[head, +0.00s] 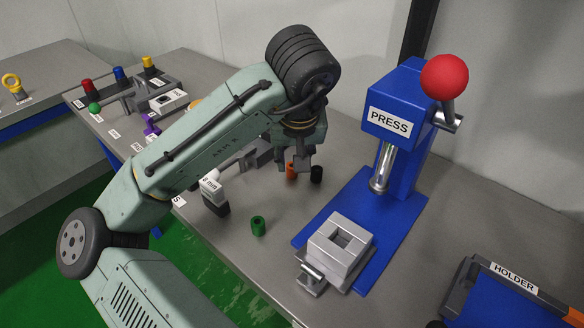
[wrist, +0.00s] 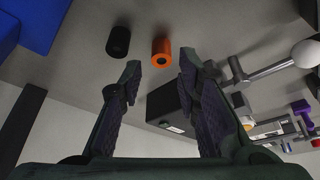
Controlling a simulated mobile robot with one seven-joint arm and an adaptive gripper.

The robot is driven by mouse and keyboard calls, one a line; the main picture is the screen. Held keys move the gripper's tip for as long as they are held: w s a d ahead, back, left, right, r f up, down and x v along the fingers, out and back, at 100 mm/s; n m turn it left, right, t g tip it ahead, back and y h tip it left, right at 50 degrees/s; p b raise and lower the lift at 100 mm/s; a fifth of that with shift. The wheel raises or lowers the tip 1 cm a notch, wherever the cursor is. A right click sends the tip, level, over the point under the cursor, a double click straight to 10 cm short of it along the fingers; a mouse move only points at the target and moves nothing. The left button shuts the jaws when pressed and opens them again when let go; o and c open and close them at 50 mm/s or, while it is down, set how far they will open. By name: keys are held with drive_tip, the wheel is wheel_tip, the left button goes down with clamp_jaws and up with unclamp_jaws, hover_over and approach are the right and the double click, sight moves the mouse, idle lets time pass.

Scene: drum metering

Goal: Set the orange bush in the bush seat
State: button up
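The orange bush (head: 291,171) is a small hollow cylinder on the grey table, partly hidden behind my gripper (head: 293,160) in the head view. In the wrist view the orange bush (wrist: 161,51) lies just beyond and between the fingertips of my gripper (wrist: 160,72). The fingers are spread apart, with nothing between them. No label naming the bush seat is legible. A grey block (head: 352,258) with a square opening sits on the blue press base, and I cannot tell whether it is the seat.
A black bush (head: 316,174) stands close beside the orange one, also in the wrist view (wrist: 118,41). A green bush (head: 258,226) stands nearer the front. The blue press (head: 400,130) with a red knob rises at right. The holder (head: 513,279) is at lower right.

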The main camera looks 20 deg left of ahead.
sight(292, 171)
drive_tip(key=p+x, duration=0.1)
drive_tip(key=x, duration=0.4)
drive_tip(key=shift+a, duration=0.1)
clamp_jaws()
